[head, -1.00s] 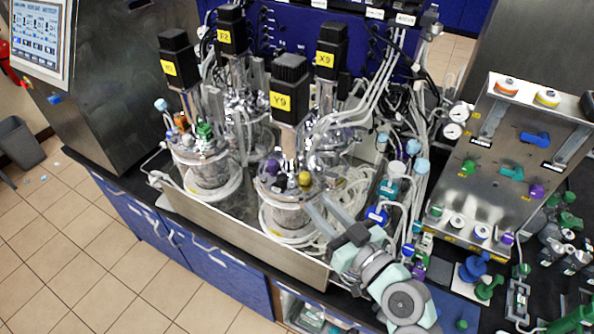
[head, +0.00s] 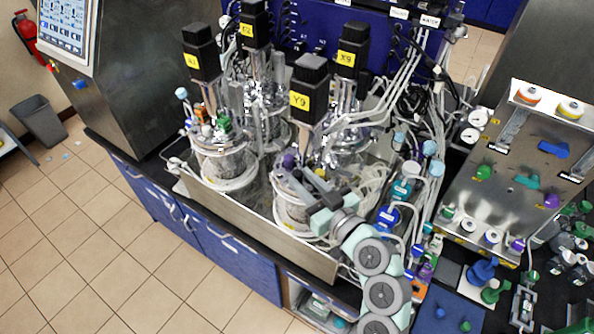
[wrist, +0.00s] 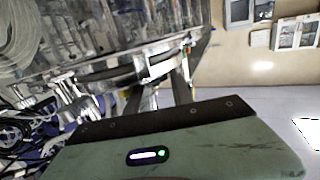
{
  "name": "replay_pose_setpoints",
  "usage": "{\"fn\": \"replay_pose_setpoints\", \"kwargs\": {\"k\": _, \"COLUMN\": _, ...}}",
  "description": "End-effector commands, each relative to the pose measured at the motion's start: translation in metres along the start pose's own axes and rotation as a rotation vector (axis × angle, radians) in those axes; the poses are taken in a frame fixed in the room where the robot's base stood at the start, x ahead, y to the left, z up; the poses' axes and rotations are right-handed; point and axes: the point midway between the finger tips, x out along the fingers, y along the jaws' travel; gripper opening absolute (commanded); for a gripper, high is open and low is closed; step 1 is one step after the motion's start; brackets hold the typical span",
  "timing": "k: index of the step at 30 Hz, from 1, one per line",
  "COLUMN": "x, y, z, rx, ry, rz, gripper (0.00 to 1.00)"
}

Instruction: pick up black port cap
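I cannot make out a black port cap for certain in either view. The front right vessel (head: 291,212), under the motor labelled Y9 (head: 309,90), has a crowded metal lid with a purple cap (head: 289,160). My gripper (head: 309,178) is at the front right of this lid, with its fingers pointing toward the lid fittings and hiding part of them. In the wrist view, the two dark fingers of my gripper (wrist: 163,82) stand apart with nothing clearly held between them. Shiny vessel metalwork (wrist: 110,65) lies close by the fingers.
Other vessels with tall motors, such as X9 (head: 352,52), crowd around. Tubes (head: 385,120) and a blue-capped bottle (head: 387,217) stand to the right. A steel panel (head: 510,190) is further right. The metal tray wall (head: 255,228) runs along the front.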

Motion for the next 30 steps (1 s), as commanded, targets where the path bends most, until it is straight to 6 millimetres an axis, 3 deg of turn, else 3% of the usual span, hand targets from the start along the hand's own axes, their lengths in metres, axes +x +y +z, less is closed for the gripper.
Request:
{"fn": "replay_pose_setpoints", "kwargs": {"k": 8, "x": 0.0054, "y": 0.0007, "z": 0.0001, "rx": -0.001, "ry": 0.002, "rz": 0.003, "gripper": 0.28}}
{"fn": "replay_pose_setpoints", "kwargs": {"k": 19, "x": 0.0053, "y": 0.0005, "z": 0.0005, "rx": 0.000, "ry": 0.001, "rz": 0.002, "gripper": 0.00}}
{"fn": "replay_pose_setpoints", "kwargs": {"k": 30, "x": 0.0053, "y": 0.0005, "z": 0.0007, "rx": 0.000, "ry": 0.000, "rz": 0.002, "gripper": 0.00}}
